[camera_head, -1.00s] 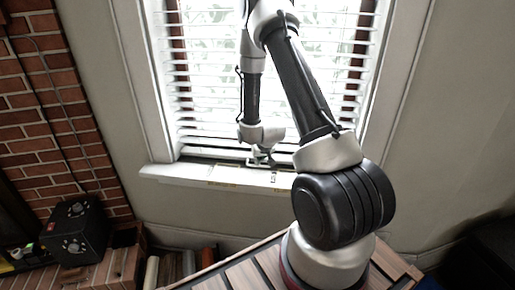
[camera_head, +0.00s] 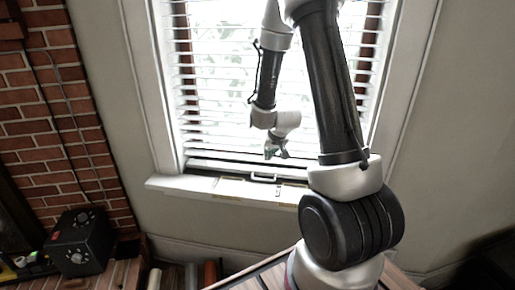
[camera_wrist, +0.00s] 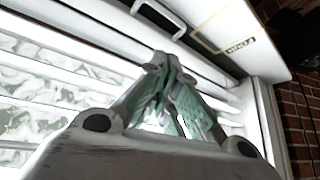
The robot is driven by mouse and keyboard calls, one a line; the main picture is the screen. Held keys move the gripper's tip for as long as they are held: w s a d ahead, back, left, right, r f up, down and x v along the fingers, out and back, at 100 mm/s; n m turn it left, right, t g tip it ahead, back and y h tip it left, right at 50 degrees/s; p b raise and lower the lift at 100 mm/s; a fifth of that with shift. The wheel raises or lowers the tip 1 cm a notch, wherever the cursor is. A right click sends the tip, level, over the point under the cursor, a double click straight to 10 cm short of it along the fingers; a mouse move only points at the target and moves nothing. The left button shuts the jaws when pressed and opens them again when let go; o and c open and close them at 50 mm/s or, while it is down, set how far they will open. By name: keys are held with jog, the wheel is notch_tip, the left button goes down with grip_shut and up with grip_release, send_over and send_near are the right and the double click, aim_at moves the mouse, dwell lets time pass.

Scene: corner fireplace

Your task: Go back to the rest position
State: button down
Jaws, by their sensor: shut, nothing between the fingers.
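My gripper (camera_head: 276,151) hangs in front of the window blinds (camera_head: 225,60), a little above the window sill (camera_head: 215,187). In the wrist view my gripper (camera_wrist: 172,75) has its fingers drawn together, with nothing held between them. A white handle (camera_head: 264,177) shows at the foot of the blinds, just below my gripper and apart from it. The handle (camera_wrist: 160,17) also shows at the top of the wrist view, beyond the fingertips.
A brick wall (camera_head: 70,100) stands at the left. A black box with knobs (camera_head: 78,243) sits low at the left. Several rolled or upright objects (camera_head: 190,275) stand below the sill. The plain wall (camera_head: 450,150) at the right is clear.

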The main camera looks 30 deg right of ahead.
jog(key=s+a+f+g, duration=0.2)
jog(key=s+f+g, duration=0.15)
jog(key=s, duration=0.45)
jog(key=s+a+r+n, duration=0.1)
jog(key=s+a+r, duration=0.1)
jog(key=s+r, duration=0.8)
jog(key=s+a+r+n+t+y, duration=0.1)
jog(key=s+a+r+n, duration=0.1)
jog(key=s+r, duration=0.8)
notch_tip(320, 180, up, 8)
jog(key=shift+s+a+f+n, duration=0.25)
jog(key=shift+a+n, duration=0.05)
jog(key=shift+a, duration=0.35)
